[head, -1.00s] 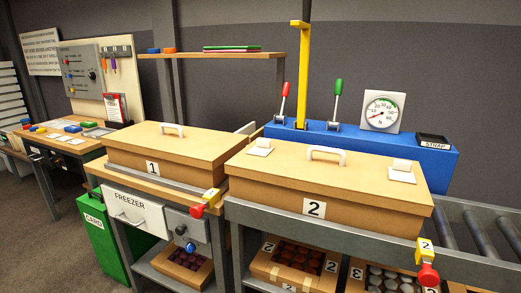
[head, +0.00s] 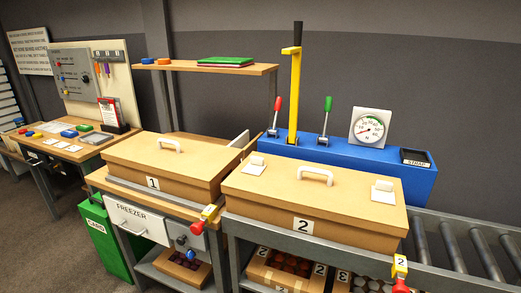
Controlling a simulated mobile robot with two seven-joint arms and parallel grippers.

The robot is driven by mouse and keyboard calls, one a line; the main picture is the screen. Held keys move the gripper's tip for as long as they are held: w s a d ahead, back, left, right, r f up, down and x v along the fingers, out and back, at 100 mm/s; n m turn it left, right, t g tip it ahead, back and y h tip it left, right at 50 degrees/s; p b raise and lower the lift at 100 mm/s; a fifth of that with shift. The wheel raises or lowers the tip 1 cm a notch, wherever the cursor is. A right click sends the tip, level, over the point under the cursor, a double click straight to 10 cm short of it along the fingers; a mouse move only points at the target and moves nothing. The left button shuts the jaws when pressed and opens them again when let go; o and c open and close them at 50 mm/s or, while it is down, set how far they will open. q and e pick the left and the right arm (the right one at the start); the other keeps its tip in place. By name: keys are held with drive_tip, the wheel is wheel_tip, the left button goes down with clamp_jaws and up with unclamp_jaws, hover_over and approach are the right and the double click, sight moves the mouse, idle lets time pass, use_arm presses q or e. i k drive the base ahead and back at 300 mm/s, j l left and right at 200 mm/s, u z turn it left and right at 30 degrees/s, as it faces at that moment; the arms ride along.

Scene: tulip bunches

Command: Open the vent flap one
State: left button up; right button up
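Two cardboard boxes with lids stand side by side on the benches. Box 1 (head: 128,173) has a "1" label and a white handle (head: 171,146) on its lid. Box 2 (head: 263,213) has a "2" label and a white handle (head: 315,174). Its lid carries a left white piece (head: 251,168) and a right white piece (head: 383,194), each a flat square with a small raised block. No part is marked as a vent flap, so I cannot tell which is vent flap one. Neither of my grippers is in view.
Behind box 2, a blue console (head: 345,165) holds a yellow lever (head: 295,95), red and green levers and a dial (head: 369,128). Red-and-yellow fittings (head: 208,213) stand at the benches' front edges. A roller conveyor (head: 455,245) lies right. A green bin (head: 103,238) stands left.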

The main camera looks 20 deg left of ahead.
sight(256, 165)
drive_tip(key=z, duration=0.45)
drive_tip(key=j+z, duration=0.15)
drive_tip(key=z, duration=0.75)
drive_tip(key=k+j+z, duration=0.15)
drive_tip(key=j+z, duration=0.25)
drive_tip(key=k+j+z, duration=0.55)
drive_tip(key=j+z, duration=0.2)
drive_tip(key=k+j+z, duration=0.35)
drive_tip(key=i+l, duration=0.05)
